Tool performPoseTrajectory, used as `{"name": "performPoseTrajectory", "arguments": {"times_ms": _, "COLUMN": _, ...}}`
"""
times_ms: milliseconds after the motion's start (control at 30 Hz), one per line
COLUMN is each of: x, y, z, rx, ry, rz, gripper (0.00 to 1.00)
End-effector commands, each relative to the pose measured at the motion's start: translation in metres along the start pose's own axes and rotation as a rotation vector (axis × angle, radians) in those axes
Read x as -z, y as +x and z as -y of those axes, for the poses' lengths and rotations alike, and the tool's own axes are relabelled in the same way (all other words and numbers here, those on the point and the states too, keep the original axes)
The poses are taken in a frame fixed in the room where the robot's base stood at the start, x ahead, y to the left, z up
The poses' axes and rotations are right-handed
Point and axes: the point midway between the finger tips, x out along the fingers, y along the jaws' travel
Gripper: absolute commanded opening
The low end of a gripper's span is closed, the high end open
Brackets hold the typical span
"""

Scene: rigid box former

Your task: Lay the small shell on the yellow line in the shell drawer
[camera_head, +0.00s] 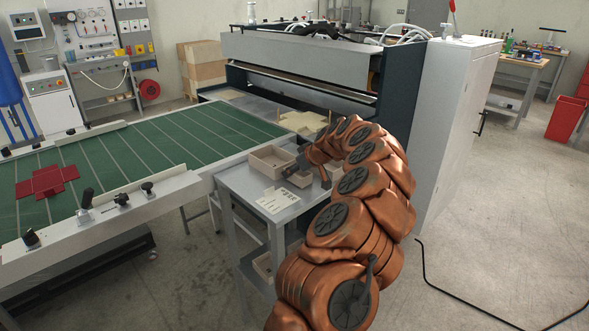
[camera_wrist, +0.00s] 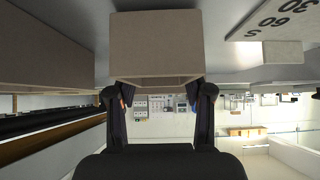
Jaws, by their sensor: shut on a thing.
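The small shell (camera_wrist: 156,45) is a beige open-topped box, seen upside down between my fingers in the wrist view. My gripper (camera_wrist: 158,92) is shut on its near wall. In the head view the small shell (camera_head: 301,180) shows over the grey side table, partly hidden by my gripper (camera_head: 291,170). I cannot tell whether it touches the tabletop. I do not make out the shell drawer or a yellow line in either view.
A larger beige shell (camera_head: 272,160) stands on the side table (camera_head: 240,182), beside the small one. A printed card (camera_head: 278,200) lies at the table's front. The green bed (camera_head: 140,150) with a red cut blank (camera_head: 47,181) is left; a white cabinet (camera_head: 455,120) stands right.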

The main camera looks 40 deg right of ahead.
Motion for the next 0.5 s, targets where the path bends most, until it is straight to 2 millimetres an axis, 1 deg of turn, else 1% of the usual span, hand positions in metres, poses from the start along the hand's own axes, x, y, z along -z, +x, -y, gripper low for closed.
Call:
{"name": "performPoseTrajectory", "arguments": {"times_ms": 433, "x": -0.0039, "y": 0.0037, "z": -0.0005, "rx": -0.002, "ry": 0.000, "rz": -0.002, "gripper": 0.22}}
{"name": "performPoseTrajectory", "arguments": {"times_ms": 467, "x": -0.0030, "y": 0.0028, "z": -0.0005, "rx": -0.002, "ry": 0.000, "rz": -0.001, "gripper": 0.54}}
{"name": "performPoseTrajectory", "arguments": {"times_ms": 500, "x": -0.0028, "y": 0.0025, "z": -0.0005, "rx": -0.002, "ry": 0.000, "rz": -0.001, "gripper": 0.58}}
